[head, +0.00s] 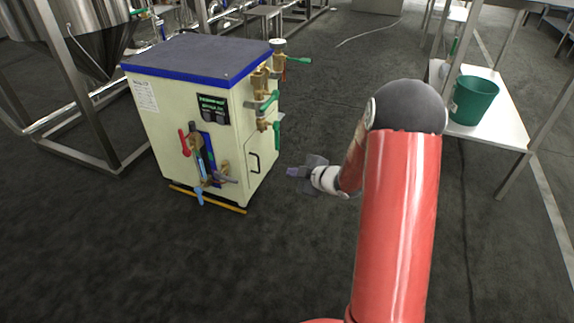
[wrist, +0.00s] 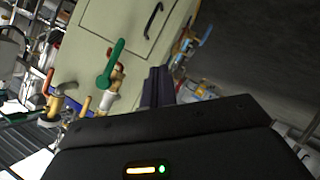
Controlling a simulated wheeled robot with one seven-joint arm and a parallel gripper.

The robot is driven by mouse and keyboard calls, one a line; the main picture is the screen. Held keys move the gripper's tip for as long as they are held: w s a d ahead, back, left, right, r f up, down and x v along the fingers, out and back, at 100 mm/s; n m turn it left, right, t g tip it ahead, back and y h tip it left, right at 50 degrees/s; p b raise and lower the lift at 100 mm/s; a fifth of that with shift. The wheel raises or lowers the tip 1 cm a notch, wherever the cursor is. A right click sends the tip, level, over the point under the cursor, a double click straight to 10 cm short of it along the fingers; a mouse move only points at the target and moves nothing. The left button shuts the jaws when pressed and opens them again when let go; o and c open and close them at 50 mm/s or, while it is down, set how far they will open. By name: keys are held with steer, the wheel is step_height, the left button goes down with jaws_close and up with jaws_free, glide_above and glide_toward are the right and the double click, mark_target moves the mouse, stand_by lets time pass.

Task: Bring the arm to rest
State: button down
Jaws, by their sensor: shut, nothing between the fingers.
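My red arm reaches forward in the head view, and my gripper (head: 293,172) is at its end, to the right of a cream cabinet. In the wrist view my gripper (wrist: 157,75) shows its dark fingers together with nothing between them. The cream cabinet (head: 168,122) has a dark blue top and stands on the floor. The gripper appears apart from the cabinet's side. The wrist view shows the cabinet (wrist: 85,50) tilted, with a green-handled valve (wrist: 112,65) left of the fingers.
Brass valves with green handles (head: 268,100) stick out from the cabinet's right side. Red and blue handles (head: 196,160) are on its front. A green bucket (head: 472,99) stands on a white shelf (head: 505,128) at right. A steel tank (head: 85,35) stands back left. Floor in front is clear.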

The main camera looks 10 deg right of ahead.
steer(key=shift+s+d, duration=0.15)
steer(key=shift+s, duration=0.15)
steer(key=s+d+r+m+h+p, duration=0.2)
steer(key=s+r+m+h+p, duration=0.15)
steer(key=r, duration=0.75)
steer(key=s+d+r+m+h+p, duration=0.15)
steer(key=s+r+m+h, duration=0.3)
steer(key=r, duration=0.65)
steer(key=s+a+r+m+g+p, duration=0.1)
steer(key=s+a+r+m+p, duration=0.1)
steer(key=s, duration=0.6)
steer(key=s+a+r+m+g+y+p, duration=0.1)
steer(key=s+a+r+m+g+p, duration=0.1)
steer(key=s, duration=0.7)
steer(key=s+a+r+m+g+p, duration=0.2)
steer(key=s+a+r+m, duration=0.1)
steer(key=s, duration=0.5)
steer(key=shift+s+a+r, duration=0.15)
steer(key=shift+a+r, duration=0.1)
steer(key=shift+r, duration=0.5)
